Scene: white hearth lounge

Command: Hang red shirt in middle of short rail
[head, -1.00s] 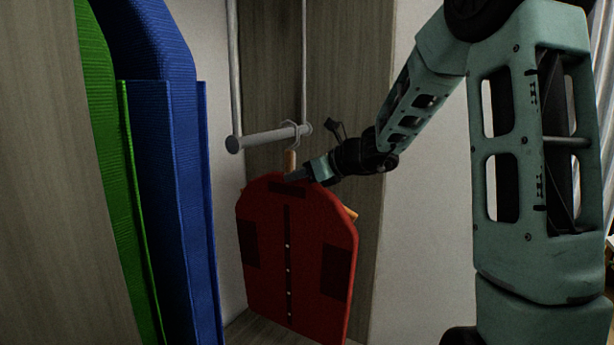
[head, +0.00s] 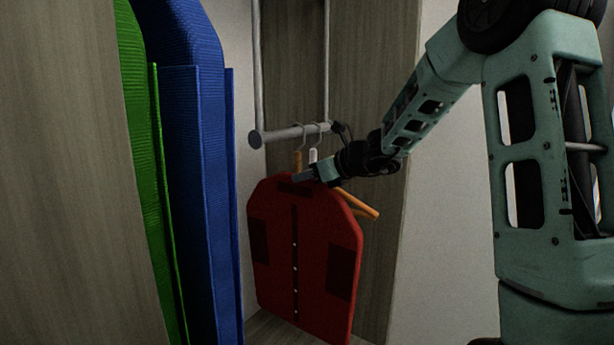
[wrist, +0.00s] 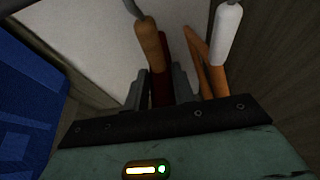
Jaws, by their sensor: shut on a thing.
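The red shirt (head: 290,262) hangs upright below the short rail (head: 279,136), its brown hanger neck (head: 297,161) rising to a hook near the rail's middle. I cannot tell whether that hook rests on the rail. My gripper (head: 302,178) is shut on the shirt's hanger at the collar. In the wrist view the brown neck (wrist: 150,45) and a dark red strip of shirt show between the fingers (wrist: 158,90). An empty orange hanger (head: 357,203) with a white neck (head: 313,155) hangs just right of the shirt, partly behind it; its white neck (wrist: 228,38) is outside the fingers.
A wooden panel (head: 366,80) is behind the rail's right end. Two vertical rods (head: 258,70) hold the rail.

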